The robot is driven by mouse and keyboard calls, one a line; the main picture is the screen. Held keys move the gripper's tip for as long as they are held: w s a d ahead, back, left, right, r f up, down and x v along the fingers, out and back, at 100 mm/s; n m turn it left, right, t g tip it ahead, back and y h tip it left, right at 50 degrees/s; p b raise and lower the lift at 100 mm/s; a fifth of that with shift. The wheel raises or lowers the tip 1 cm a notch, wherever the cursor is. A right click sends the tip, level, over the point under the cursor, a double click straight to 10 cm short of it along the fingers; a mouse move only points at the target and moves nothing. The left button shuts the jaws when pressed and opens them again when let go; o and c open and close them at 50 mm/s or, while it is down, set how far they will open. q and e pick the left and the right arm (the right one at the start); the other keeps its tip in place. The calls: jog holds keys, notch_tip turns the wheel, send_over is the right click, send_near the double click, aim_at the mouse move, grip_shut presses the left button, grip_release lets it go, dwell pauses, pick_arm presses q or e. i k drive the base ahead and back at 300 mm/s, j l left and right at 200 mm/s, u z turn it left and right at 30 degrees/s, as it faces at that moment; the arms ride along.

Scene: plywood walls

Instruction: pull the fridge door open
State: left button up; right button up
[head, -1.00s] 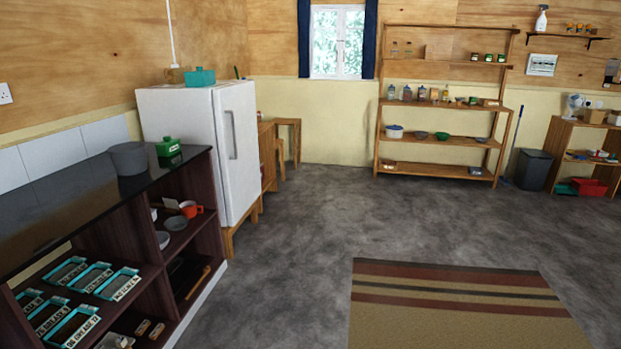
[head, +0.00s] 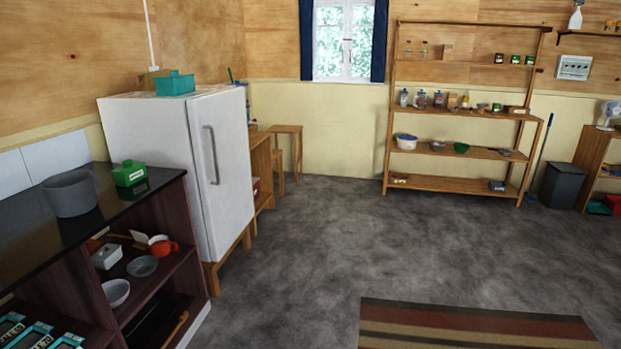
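The white fridge (head: 150,140) stands on a wooden base against the left wall, just beyond the dark counter. Its door (head: 228,165) faces right toward the open floor and is shut. A long vertical grey handle (head: 211,155) sits on the door, toward the edge nearer to me. A teal container (head: 175,83) and a tan item stand on top of the fridge. Neither of my grippers is in view.
The dark counter (head: 92,215) with open shelves stands at the near left, bearing a grey pot (head: 70,193) and a green box (head: 129,173). A wooden table (head: 262,165) and stool are beyond the fridge. The grey floor (head: 300,240) before the door is clear; a striped rug (head: 470,328) lies right.

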aim_at(228, 208)
jog(key=i, duration=2.6)
jog(key=i+u, duration=0.25)
jog(key=i+l+u, duration=0.1)
jog(key=u, duration=0.15)
jog(key=i, duration=0.1)
